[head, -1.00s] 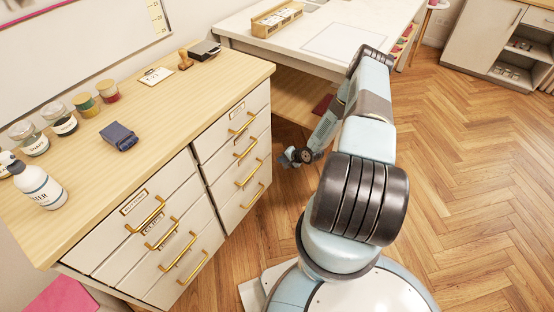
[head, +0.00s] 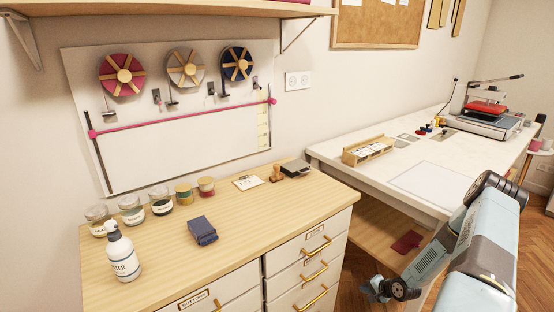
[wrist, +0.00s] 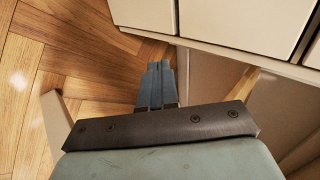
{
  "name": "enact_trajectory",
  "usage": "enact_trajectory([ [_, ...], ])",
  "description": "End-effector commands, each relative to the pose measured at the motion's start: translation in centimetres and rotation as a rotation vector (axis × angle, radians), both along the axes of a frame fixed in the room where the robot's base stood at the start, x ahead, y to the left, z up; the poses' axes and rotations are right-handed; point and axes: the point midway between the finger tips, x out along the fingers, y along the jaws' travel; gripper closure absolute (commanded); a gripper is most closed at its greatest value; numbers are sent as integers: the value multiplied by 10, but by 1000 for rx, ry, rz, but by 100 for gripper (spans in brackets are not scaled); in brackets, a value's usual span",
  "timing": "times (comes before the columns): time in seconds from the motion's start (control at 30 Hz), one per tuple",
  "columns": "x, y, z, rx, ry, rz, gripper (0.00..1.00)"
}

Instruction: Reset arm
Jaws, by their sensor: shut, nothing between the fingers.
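My arm comes in at the lower right of the head view, bent at a dark elbow joint. Its forearm slopes down to the left, in front of the gap between the drawer cabinet (head: 305,262) and the white table (head: 405,168). In the wrist view my gripper (wrist: 155,82) is shut, its two blue-grey fingers together with nothing between them. It hangs over the wooden floor (wrist: 60,65), close to a pale cabinet front (wrist: 235,20) at the upper right. The far end of my arm is small in the head view, so finger detail is hard to see there.
The wooden counter (head: 245,215) holds jars, a white bottle (head: 121,255), a dark blue box (head: 202,230) and a stamp (head: 276,173). Brass drawer handles (head: 315,272) stick out near my arm. A low shelf (head: 375,235) lies under the white table. A press (head: 490,112) stands at the back.

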Motion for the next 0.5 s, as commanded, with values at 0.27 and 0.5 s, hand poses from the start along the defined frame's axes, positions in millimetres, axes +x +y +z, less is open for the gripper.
enact_trajectory([
  [0.27, 30, -28, 79, -208, 28, 102, 100],
  [0.5, 48, -41, 153, -372, 54, 176, 100],
])
